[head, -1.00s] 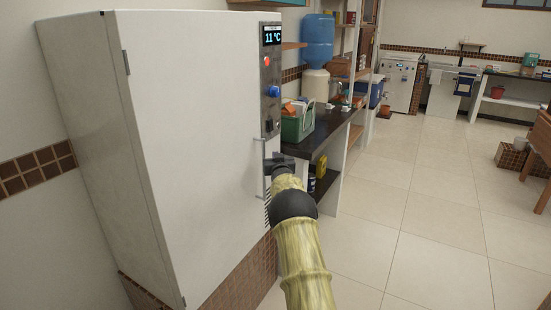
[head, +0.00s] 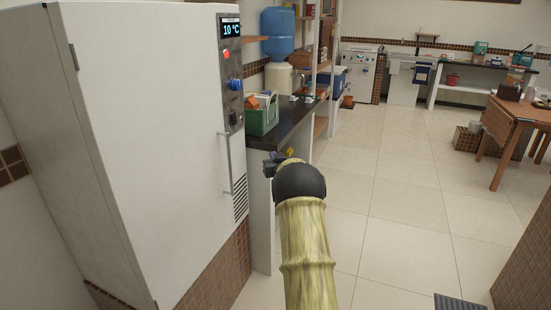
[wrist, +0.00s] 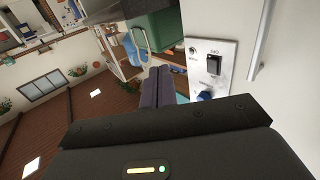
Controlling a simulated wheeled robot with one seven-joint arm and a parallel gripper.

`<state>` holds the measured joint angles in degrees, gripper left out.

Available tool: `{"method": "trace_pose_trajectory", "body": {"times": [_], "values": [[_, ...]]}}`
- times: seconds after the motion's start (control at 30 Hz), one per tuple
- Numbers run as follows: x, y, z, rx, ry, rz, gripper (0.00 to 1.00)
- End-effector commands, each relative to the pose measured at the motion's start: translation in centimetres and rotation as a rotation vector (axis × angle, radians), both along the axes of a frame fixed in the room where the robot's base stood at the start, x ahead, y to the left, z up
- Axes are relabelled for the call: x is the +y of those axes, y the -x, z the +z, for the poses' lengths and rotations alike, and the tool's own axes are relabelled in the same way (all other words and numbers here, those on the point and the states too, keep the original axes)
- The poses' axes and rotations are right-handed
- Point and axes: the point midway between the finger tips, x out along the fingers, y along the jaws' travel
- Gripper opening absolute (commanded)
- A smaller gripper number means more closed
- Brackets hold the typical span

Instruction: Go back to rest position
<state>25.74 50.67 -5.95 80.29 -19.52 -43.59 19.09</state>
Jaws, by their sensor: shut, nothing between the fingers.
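My gripper (head: 271,164) shows in the head view at the end of my yellow arm, to the right of the white cabinet's door handle (head: 228,165) and apart from it. In the wrist view my gripper's fingers (wrist: 158,88) are together with nothing between them. The tall white cabinet (head: 140,130) is closed and its display reads 10 °C. In the wrist view its control panel (wrist: 209,65) and handle (wrist: 260,42) are close by on the right. My arm hides part of the floor.
A dark counter (head: 290,125) with a green bin (head: 262,116) and a blue water jug (head: 279,32) stands behind the cabinet. A wooden table (head: 512,120) is at the right. The tiled floor (head: 400,190) between is clear.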

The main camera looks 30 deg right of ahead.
Motion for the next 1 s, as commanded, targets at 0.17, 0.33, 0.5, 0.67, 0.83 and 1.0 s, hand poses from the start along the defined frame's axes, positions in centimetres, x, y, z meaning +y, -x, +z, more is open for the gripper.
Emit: {"method": "trace_pose_trajectory", "body": {"times": [0.17,0.33,0.5,0.67,0.83,1.0], "values": [[-0.5,0.3,0.0,0.0,0.0,-0.004,0.0],[-0.7,0.4,0.0,0.0,0.0,-0.008,0.0],[-0.5,0.3,0.0,0.0,0.0,-0.005,0.0],[0.8,0.6,0.1,0.034,-0.015,-0.007,0.0],[5.8,2.5,-0.5,0.186,-0.069,-0.012,0.0],[13.1,7.4,-2.1,0.422,-0.133,0.005,0.0]]}}
